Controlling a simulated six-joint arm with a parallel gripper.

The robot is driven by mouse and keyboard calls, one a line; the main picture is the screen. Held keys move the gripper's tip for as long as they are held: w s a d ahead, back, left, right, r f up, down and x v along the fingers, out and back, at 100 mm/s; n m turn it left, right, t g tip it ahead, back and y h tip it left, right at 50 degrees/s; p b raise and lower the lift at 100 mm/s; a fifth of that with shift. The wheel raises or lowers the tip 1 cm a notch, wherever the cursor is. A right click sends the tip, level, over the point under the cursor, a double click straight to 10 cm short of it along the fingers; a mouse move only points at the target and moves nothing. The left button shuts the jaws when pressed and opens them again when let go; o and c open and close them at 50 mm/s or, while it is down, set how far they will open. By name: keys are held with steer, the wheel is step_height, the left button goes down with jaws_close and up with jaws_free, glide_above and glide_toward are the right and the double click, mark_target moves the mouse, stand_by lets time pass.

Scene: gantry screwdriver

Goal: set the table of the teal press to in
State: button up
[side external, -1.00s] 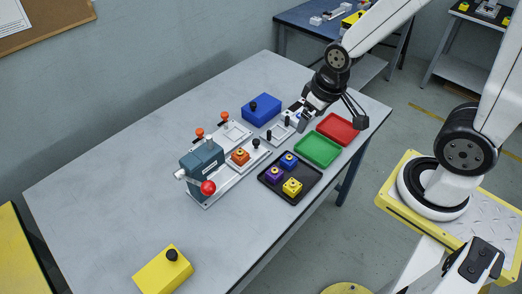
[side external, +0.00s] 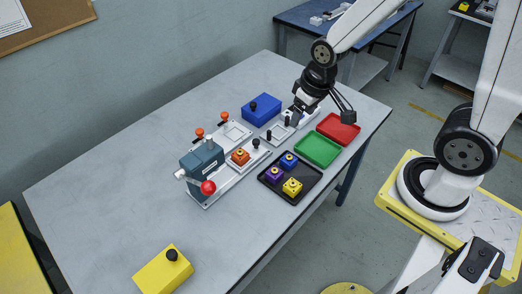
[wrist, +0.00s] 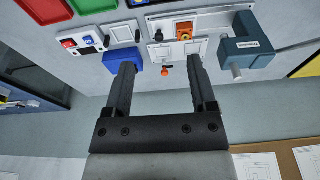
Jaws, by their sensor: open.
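The teal press (side external: 203,160) stands on a light base plate left of the table's middle, with a red ball lever (side external: 208,188) at its front. Its silver sliding table (side external: 246,165) sits out to the right of the press body, with an orange block (side external: 239,156) and a black knob (side external: 255,143) on it. The wrist view shows the press (wrist: 250,47), the orange block (wrist: 184,31) and the knob (wrist: 158,36) beyond my fingers. My gripper (wrist: 160,66) is open and empty. In the side view my gripper (side external: 298,112) is right of the press, above the small fixtures.
A blue box (side external: 262,108) with a black knob lies behind. A green tray (side external: 317,150), a red tray (side external: 339,128) and a black tray (side external: 273,187) with several blocks lie right. A yellow box (side external: 163,273) lies in front.

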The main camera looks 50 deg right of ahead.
steer(key=w+f+m+g, duration=0.1)
steer(key=w+f, duration=0.4)
steer(key=w, duration=0.5)
steer(key=m+g, duration=0.1)
glide_above(256, 141)
step_height(256, 141, down, 9)
steer(key=shift+s+r, duration=0.1)
steer(key=shift+r, duration=0.1)
steer(key=shift+w+d+f, duration=0.1)
steer(key=shift+w+f, duration=0.1)
steer(key=shift+f, duration=0.25)
steer(key=shift+f, duration=3.85)
jaws_close()
